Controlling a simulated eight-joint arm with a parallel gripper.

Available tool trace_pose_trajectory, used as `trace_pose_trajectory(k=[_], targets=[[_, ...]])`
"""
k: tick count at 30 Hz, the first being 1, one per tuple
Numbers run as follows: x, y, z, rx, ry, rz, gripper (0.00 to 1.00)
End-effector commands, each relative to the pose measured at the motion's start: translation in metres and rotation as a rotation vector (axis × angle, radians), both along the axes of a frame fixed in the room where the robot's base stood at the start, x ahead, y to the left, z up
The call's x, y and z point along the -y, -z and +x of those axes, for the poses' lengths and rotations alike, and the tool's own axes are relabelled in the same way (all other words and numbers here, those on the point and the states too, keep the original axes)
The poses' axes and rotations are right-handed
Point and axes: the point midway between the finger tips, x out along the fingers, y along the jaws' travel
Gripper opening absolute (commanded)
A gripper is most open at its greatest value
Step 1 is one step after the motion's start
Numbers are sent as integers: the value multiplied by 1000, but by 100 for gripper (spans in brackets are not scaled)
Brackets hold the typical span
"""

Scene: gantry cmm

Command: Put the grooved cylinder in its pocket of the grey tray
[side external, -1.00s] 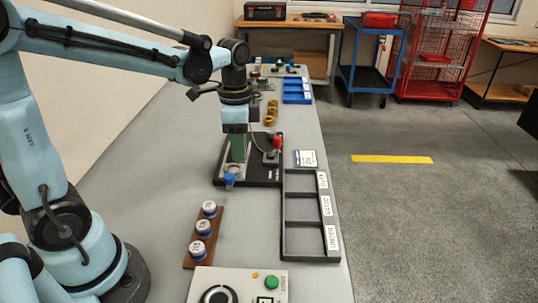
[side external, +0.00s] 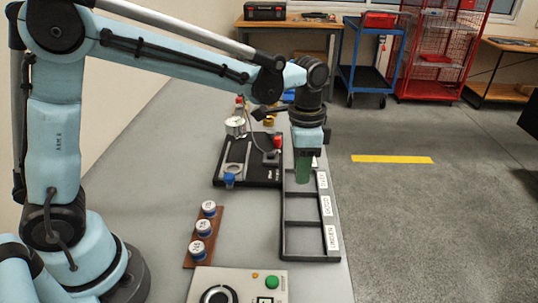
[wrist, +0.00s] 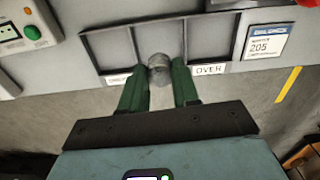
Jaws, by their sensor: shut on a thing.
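My gripper (wrist: 160,85) is shut on a grey metallic cylinder, the grooved cylinder (wrist: 159,66), seen between its green fingers in the wrist view. I cannot make out its groove. In the side view, my gripper (side external: 303,180) hangs at the far part of the grey tray (side external: 287,252), and the fingers hide the cylinder. The tray has three pockets in a row, with labels along one side. In the wrist view, the cylinder overlaps the label side of the tray (wrist: 92,42), between the OVER and UNDER labels. Its height above the tray is unclear.
A brown rack (side external: 215,222) holds several labelled cylinders. A control box (side external: 240,284) with a green button is at the front. A card (wrist: 265,41) lies beyond the tray's OVER end.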

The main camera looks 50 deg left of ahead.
Motion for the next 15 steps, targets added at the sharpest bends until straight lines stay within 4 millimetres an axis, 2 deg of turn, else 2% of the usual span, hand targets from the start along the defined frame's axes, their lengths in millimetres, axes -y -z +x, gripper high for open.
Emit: trace_pose_trajectory(k=[8, 15], targets=[[8, 14, 5, 0, -1, 0, 0], [7, 38, 5, 0, -1, 0, 0]])
